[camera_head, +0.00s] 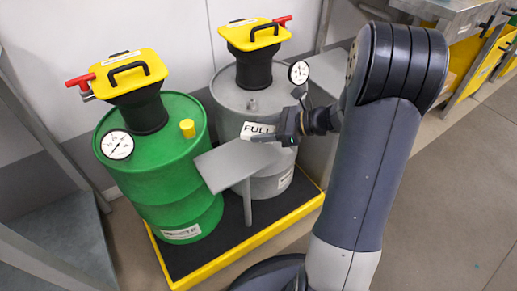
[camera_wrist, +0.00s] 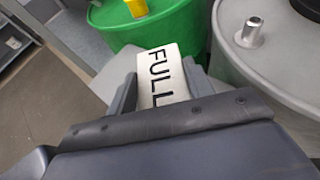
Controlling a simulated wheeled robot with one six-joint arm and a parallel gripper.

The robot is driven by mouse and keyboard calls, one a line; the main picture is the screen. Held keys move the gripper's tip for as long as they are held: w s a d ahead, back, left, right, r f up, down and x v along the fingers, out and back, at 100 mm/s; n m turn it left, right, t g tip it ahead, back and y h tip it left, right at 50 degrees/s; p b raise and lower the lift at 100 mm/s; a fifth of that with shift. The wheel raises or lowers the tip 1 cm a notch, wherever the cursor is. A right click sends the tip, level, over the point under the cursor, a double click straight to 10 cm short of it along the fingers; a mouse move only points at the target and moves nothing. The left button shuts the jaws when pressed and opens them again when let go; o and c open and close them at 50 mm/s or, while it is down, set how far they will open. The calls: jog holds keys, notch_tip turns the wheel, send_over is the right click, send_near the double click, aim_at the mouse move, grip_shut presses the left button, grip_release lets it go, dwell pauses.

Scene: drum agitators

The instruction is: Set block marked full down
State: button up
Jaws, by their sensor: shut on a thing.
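The white block marked FULL (camera_head: 257,131) is in my gripper (camera_head: 283,137), in front of the grey drum in the head view. The wrist view shows the block (camera_wrist: 163,77) between the two fingers (camera_wrist: 160,88), with its black letters facing the camera. My gripper is shut on it. A grey shelf plate on a post (camera_head: 238,163) lies just below and to the left of the block in the head view. I cannot tell whether the block touches this plate.
A green drum (camera_head: 160,175) stands left and a grey drum (camera_head: 270,182) right, both on a yellow-edged black pallet (camera_head: 215,258). Each carries a yellow-topped agitator and a dial gauge. A yellow cap (camera_head: 187,128) stands on the green drum. Open floor (camera_head: 440,200) lies right.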

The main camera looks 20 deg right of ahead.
aim_at(263, 148)
jog(key=shift+f+b, duration=0.8)
jog(key=shift+f, duration=1.75)
jog(key=shift+f, duration=0.1)
jog(key=o, duration=1)
jog(key=shift+c, duration=0.2)
jog(key=shift+r, duration=0.25)
jog(key=p+v, duration=0.4)
jog(key=v, duration=0.8)
jog(key=shift+f, duration=0.2)
